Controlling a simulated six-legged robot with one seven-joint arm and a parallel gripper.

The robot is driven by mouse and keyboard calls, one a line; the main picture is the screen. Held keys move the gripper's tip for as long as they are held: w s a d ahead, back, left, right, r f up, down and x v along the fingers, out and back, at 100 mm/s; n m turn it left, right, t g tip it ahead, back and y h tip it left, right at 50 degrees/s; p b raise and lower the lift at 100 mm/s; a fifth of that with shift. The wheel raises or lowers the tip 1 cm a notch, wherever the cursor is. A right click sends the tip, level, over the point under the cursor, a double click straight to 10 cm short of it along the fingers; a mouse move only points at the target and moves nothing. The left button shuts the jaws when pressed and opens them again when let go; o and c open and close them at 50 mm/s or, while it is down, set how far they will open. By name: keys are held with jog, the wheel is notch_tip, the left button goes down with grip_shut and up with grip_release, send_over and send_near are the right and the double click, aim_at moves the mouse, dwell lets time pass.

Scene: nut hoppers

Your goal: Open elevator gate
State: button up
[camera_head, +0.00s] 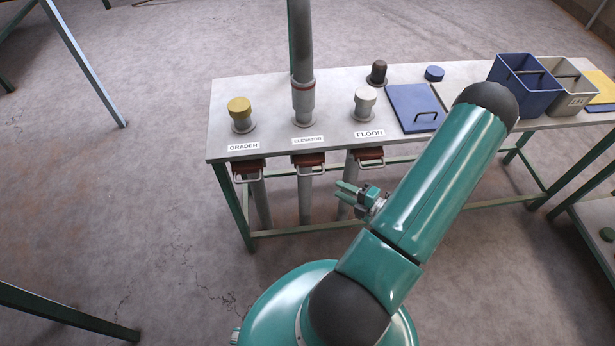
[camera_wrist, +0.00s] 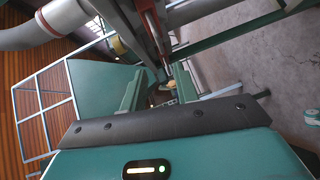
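The elevator gate (camera_head: 310,160) is a red-brown slide with a pale loop handle, under the table edge below the ELEVATOR label (camera_head: 308,140). A grey pipe (camera_head: 303,100) rises above it and a pipe runs down below it. My gripper (camera_head: 342,191) is to the right of and lower than this gate in the head view, apart from its handle. Its two green fingers are spread and nothing shows held. In the wrist view my gripper (camera_wrist: 158,85) also shows open, with pipes and frame parts beyond; I cannot tell which gate appears there.
The grader gate (camera_head: 248,168) is to the left and the floor gate (camera_head: 369,157) to the right, both with similar handles. Green table legs and a low rail (camera_head: 290,230) stand below. Bins (camera_head: 527,88) sit on the table's right.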

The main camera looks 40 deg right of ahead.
aim_at(312, 174)
jog(key=x, duration=1.2)
jog(key=shift+w, duration=0.2)
grip_shut()
